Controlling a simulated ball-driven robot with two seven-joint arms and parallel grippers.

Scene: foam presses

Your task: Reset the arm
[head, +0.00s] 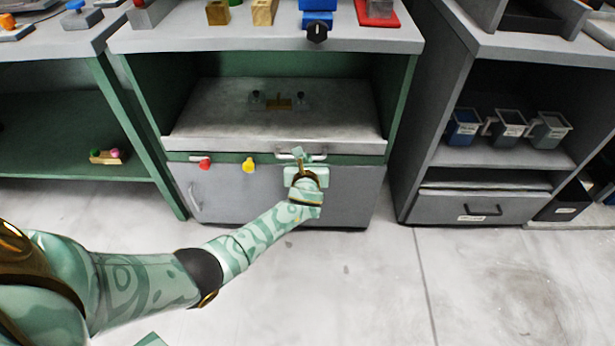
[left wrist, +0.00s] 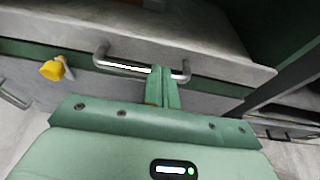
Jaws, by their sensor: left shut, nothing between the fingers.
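My left arm reaches in from the left in the head view. Its gripper (head: 299,155) is in front of the drawer-like grey slab of the middle cabinet, near a metal bar handle (head: 318,156). In the left wrist view my left gripper's fingers (left wrist: 161,85) are together, with nothing between them. The fingertips overlap the bar handle (left wrist: 125,66) in that view; I cannot tell whether they touch it. My right gripper does not show in either view.
A red knob (head: 205,164) and a yellow knob (head: 248,165) stick out left of the handle. The grey slab (head: 220,125) carries a small fixture (head: 278,102). Blue and grey bins (head: 508,128) stand on the right shelf. Open floor lies in front.

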